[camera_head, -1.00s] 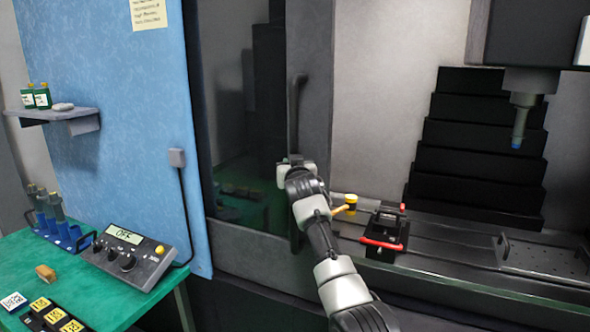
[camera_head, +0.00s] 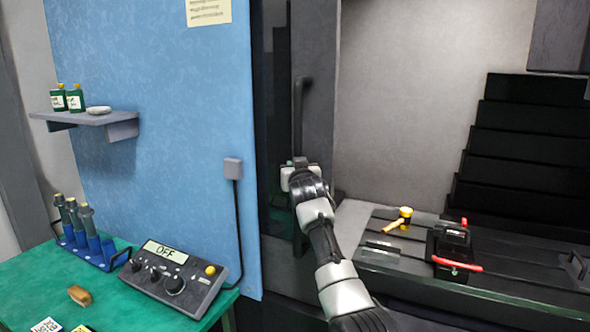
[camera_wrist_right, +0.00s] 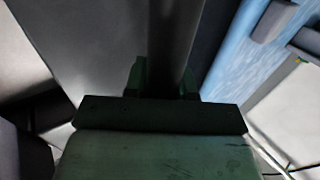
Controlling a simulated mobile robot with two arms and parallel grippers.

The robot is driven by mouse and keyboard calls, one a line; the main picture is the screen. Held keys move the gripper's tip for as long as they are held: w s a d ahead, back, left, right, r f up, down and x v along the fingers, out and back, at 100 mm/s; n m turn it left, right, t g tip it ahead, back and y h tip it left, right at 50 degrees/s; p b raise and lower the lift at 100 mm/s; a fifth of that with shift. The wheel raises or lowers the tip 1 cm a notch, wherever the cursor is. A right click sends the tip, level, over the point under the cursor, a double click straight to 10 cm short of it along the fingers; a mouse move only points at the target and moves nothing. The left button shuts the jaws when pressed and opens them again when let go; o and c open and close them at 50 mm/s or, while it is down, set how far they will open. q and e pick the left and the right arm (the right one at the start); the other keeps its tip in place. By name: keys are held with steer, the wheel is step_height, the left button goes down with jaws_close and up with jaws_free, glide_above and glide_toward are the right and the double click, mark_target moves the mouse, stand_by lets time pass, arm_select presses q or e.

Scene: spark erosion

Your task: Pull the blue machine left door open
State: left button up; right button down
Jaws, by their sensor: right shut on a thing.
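The blue machine's left door is a grey-framed panel (camera_head: 318,118) with dark glass, in the middle of the head view. Its long dark vertical handle (camera_head: 298,105) runs up the frame. My right gripper (camera_head: 298,165) is on the lower part of this handle, and my arm hides part of the door below. In the right wrist view the handle bar (camera_wrist_right: 172,45) passes between the fingers of the right gripper (camera_wrist_right: 162,82), which is shut on it. The door stands slid to the left, with a wide opening to its right. My left gripper is not in view.
Inside the machine, a black vise with red handles (camera_head: 452,245) and a yellow-headed mallet (camera_head: 400,220) lie on the bed. On the left, a green table (camera_head: 105,300) carries a control box (camera_head: 172,280). A shelf (camera_head: 90,118) juts from the blue panel (camera_head: 190,90).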

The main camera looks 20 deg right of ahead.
steer(key=shift+a+f, duration=0.25)
steer(key=shift+f, duration=0.2)
steer(key=c, duration=1.3)
jaws_free()
steer(key=o, duration=0.4)
steer(key=shift+a+r, duration=0.2)
steer(key=shift+r, duration=0.1)
steer(key=shift+d, duration=0.15)
steer(key=b+v, duration=0.3)
steer(key=v, duration=0.7)
steer(key=shift+s+a, duration=0.2)
steer(key=shift+s, duration=0.15)
